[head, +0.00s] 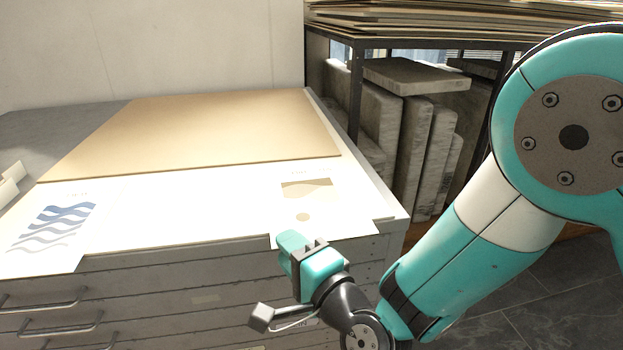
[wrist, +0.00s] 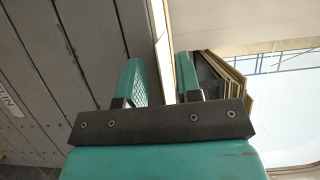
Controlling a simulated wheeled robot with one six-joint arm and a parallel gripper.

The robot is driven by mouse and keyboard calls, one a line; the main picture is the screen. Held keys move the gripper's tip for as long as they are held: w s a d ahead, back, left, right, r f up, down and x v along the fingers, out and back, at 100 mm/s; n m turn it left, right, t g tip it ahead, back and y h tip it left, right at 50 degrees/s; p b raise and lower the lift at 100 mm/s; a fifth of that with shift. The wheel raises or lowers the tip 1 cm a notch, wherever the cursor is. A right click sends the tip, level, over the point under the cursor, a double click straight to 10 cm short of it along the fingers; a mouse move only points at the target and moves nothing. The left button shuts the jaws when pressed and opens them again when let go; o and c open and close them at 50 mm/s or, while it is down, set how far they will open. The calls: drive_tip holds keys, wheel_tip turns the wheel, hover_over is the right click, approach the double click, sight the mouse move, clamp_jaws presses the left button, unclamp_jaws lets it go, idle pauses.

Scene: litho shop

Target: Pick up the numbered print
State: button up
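Two white prints lie on the grey cabinet top, their far parts under a tan board (head: 200,135). The right print (head: 340,215) has a tan shape and a dot, and its near edge reaches the cabinet's front edge. The left print (head: 110,235) has blue and grey waves. Both carry faint marks near the board, too small to read, so I cannot tell which is numbered. My gripper (head: 308,258) is at the right print's front edge. In the wrist view my gripper (wrist: 160,85) has its fingers apart, with a thin pale edge running between them; contact is unclear.
The drawer cabinet (head: 230,290) has protruding handles at left. A black rack (head: 355,90) behind it on the right holds grey stone slabs (head: 410,140), with stacked boards (head: 440,20) on top.

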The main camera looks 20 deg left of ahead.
drive_tip(key=shift+w+a+p, duration=0.35)
drive_tip(key=shift+a+p, duration=0.25)
drive_tip(key=shift+p, duration=0.05)
clamp_jaws()
drive_tip(key=shift+r, duration=0.15)
